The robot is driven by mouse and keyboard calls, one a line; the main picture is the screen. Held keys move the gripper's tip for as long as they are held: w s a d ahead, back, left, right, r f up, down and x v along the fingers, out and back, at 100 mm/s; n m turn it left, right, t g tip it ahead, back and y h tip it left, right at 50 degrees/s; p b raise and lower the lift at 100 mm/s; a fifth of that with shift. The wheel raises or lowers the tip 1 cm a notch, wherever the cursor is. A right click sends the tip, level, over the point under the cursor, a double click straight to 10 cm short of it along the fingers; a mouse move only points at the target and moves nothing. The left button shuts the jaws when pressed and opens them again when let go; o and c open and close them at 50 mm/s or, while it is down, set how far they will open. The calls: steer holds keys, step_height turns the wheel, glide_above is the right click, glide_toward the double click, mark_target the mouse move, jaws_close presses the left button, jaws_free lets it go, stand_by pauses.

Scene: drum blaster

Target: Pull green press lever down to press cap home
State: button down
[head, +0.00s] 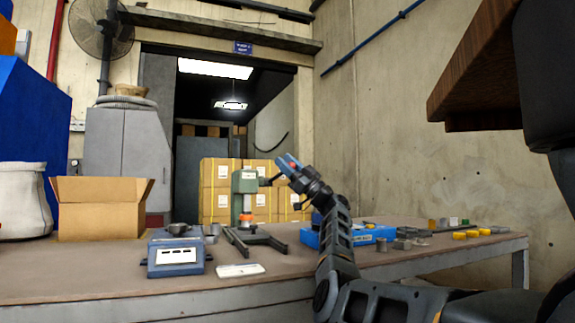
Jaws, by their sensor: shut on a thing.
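The green press (245,183) stands on the workbench, left of my arm. Its dark lever (269,181) sticks out to the right from the press head, roughly level. My gripper (286,166) is at the lever's outer end, shut on it; the fingers partly hide the grip. An orange-red cap (246,216) sits under the press head, above the dark forked base (258,239). The picture is too small to tell whether the cap is fully seated.
On the workbench (110,278) are a blue scale (176,256), a white card-like item (240,270), an open cardboard box (100,217) and a blue tray (375,233) beside my arm. Small grey and yellow parts (460,235) lie at the right. Stacked cartons (221,173) stand behind the press.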

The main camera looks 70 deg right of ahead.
steer(key=c, duration=0.7)
jaws_free()
steer(key=v, duration=0.3)
steer(key=shift+p, duration=0.4)
steer(key=shift+s+a+p, duration=0.15)
steer(key=shift+s+p, duration=1.45)
steer(key=shift+s, duration=4.4)
